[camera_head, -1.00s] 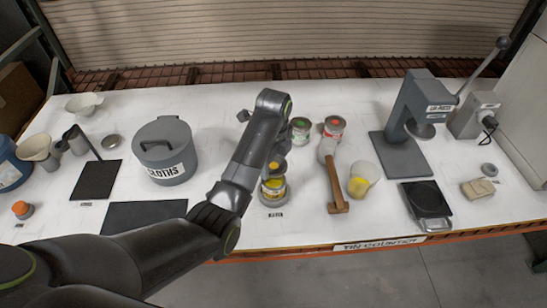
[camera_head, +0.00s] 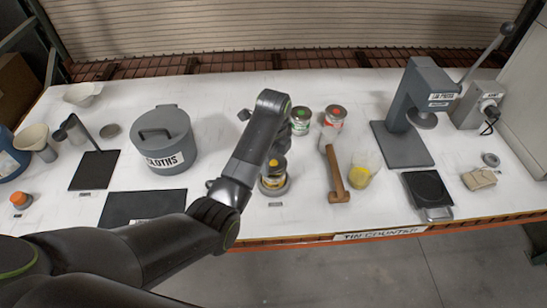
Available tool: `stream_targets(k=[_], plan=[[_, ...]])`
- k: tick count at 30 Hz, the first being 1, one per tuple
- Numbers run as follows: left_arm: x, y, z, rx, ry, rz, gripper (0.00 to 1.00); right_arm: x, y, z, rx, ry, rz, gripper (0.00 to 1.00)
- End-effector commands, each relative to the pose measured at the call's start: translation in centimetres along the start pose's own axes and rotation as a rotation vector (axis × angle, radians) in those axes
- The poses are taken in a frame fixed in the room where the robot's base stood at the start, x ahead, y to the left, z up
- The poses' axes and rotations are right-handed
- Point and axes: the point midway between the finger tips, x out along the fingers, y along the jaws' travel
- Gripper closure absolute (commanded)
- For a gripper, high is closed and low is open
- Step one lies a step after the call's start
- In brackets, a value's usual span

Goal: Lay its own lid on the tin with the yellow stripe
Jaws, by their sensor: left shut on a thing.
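The tin with the yellow stripe (camera_head: 273,187) stands on the counter, on a round grey base. Its lid, marked by a yellow spot (camera_head: 273,163), is over the tin's top. My left gripper (camera_head: 277,157) reaches down from above and is shut on this lid. The arm hides part of the gripper and lid, so I cannot tell whether the lid touches the rim. My right gripper is not in view.
A green-marked tin (camera_head: 301,117) and red-marked tin (camera_head: 334,116) stand behind. A mallet (camera_head: 335,172) and yellow-stained cup (camera_head: 362,170) are to the right. A grey cloths pot (camera_head: 161,140) is left. The press (camera_head: 403,120) stands further right.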

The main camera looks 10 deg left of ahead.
Motion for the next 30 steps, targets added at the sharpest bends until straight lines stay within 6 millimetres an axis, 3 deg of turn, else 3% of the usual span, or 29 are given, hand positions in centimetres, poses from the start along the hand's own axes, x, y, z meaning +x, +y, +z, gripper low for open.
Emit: stream_targets(k=[26,27,30], plan=[[1.4,0.0,0.0,0.0,0.0,0.0,0.51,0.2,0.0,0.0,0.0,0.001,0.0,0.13],[1.4,0.0,0.0,0.0,0.0,0.0,0.26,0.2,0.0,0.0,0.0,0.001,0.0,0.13],[1.4,0.0,0.0,0.0,0.0,0.0,0.13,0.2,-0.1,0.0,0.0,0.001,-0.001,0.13]])
